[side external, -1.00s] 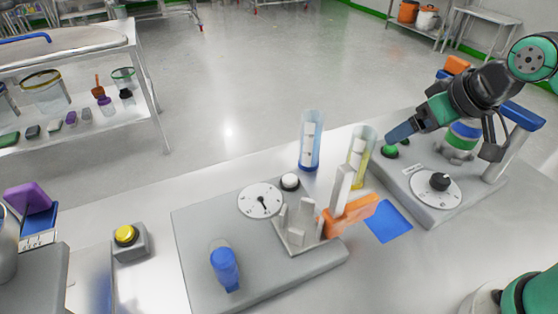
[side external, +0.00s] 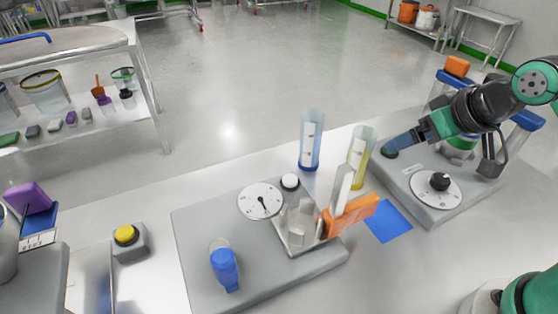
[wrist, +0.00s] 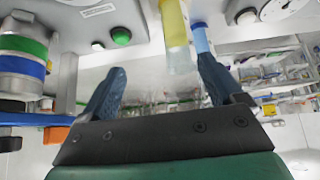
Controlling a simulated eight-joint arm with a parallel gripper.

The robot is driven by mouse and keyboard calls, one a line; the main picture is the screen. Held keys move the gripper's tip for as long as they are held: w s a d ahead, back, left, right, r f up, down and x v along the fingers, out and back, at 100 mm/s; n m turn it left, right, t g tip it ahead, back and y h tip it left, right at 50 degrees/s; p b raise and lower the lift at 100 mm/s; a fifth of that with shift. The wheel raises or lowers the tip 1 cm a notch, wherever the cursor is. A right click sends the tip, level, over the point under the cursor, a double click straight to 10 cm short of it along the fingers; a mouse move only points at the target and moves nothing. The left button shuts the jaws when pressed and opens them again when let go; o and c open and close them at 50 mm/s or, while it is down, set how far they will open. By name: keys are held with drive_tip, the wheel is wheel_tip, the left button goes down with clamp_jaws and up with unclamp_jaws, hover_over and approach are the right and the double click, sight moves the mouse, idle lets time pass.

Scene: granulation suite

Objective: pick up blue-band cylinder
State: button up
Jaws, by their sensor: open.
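The blue-band cylinder (side external: 310,148) is a tall clear tube with a blue lower part and a white label. It stands upright at the back of the bench in the side view. In the wrist view it shows as a narrow blue shape (wrist: 201,38) near my right finger. A similar yellow cylinder (side external: 360,153) stands between it and my gripper, and its end (wrist: 178,55) appears between my fingers in the wrist view. My gripper (side external: 396,148) is open and empty, right of both cylinders, over the right-hand panel. The wrist view shows its blue fingers spread apart (wrist: 158,85).
An orange block (side external: 350,214) and metal bracket stand in front of the cylinders. A grey panel with a white button (side external: 290,182) and dial (side external: 260,202) lies to the left. The right panel has a black knob (side external: 439,182). A banded canister (wrist: 20,62) stands nearby.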

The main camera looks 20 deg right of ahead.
sight(311, 128)
drive_tip(key=w+a+r+n+g, duration=0.1)
drive_tip(key=w+a+r+n, duration=0.15)
drive_tip(key=w, duration=0.45)
drive_tip(key=shift+n+g+y, duration=0.65)
drive_tip(key=shift+g+y, duration=0.05)
drive_tip(key=shift+g, duration=0.2)
drive_tip(key=shift+w+a+f, duration=0.95)
drive_tip(key=shift+w+f, duration=0.6)
drive_tip(key=shift+f, duration=0.05)
drive_tip(key=shift+w+a+f, duration=0.95)
drive_tip(key=shift+w+f, duration=0.55)
drive_tip(key=shift+f, duration=0.05)
drive_tip(key=shift+w+a+f, duration=0.95)
drive_tip(key=shift+w+f, duration=0.6)
drive_tip(key=shift+f, duration=0.05)
drive_tip(key=shift+c, duration=0.2)
clamp_jaws()
